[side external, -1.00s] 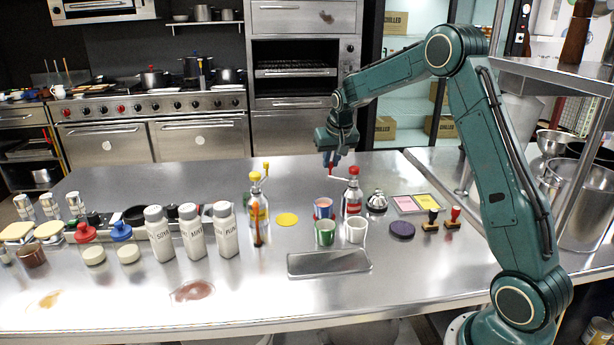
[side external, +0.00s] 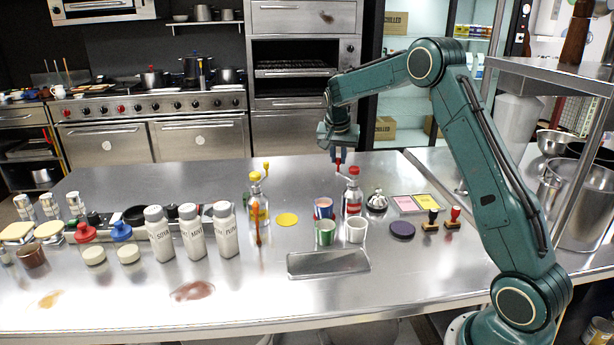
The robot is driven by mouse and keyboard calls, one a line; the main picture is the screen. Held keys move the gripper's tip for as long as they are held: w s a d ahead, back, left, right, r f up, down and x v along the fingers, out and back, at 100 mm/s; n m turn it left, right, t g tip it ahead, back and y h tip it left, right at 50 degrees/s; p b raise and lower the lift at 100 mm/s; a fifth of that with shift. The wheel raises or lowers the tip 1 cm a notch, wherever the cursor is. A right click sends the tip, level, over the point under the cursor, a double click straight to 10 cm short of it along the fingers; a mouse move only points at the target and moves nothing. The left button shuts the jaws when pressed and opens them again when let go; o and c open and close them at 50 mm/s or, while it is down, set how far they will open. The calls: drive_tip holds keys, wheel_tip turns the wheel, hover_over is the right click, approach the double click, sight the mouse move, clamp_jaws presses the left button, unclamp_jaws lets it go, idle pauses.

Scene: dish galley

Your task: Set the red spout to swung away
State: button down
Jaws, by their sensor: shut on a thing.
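The red-topped bottle (side external: 353,202) stands upright on the steel counter, clear with a red label. Its red spout (side external: 353,171) reaches from the cap to the back left, toward my gripper. My gripper (side external: 338,160) points down behind and left of the cap, and its fingers are shut on the outer end of the spout. The fingers hide most of that end. A cup with red and blue (side external: 323,204) stands just left of the bottle.
A yellow-topped bottle (side external: 258,208) stands to the left. A green cup (side external: 325,234), a white cup (side external: 357,231) and a metal tray (side external: 328,264) are in front. A metal dome-shaped item (side external: 376,201) is close on the right. The counter behind is clear.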

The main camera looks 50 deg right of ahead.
drive_tip(key=shift+d+r, duration=0.1)
drive_tip(key=c, duration=1.4)
unclamp_jaws()
drive_tip(key=v, duration=1.3)
drive_tip(key=shift+s+a+r, duration=0.15)
drive_tip(key=shift+a+r, duration=0.1)
drive_tip(key=shift+r, duration=0.05)
drive_tip(key=shift+a, duration=0.1)
